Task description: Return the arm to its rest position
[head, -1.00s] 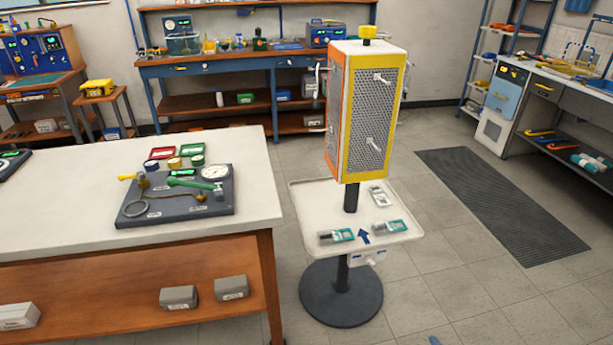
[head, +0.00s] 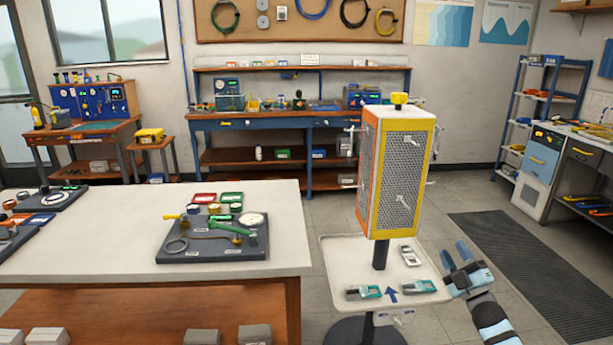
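My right gripper (head: 456,256) shows at the lower right, its grey and black wrist rising from the bottom edge. Its two blue fingers point up and stand apart, with nothing visible between them. It is just right of the white tray (head: 335,263) on the stand, and I cannot tell whether it touches the tray's edge. My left gripper is out of view.
A yellow and orange mesh tower (head: 401,175) stands over the tray, which holds several small teal and grey devices. Left is a white-topped table (head: 292,225) with a dark regulator board (head: 200,254). A dark ribbed mat (head: 535,265) lies on open floor to the right.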

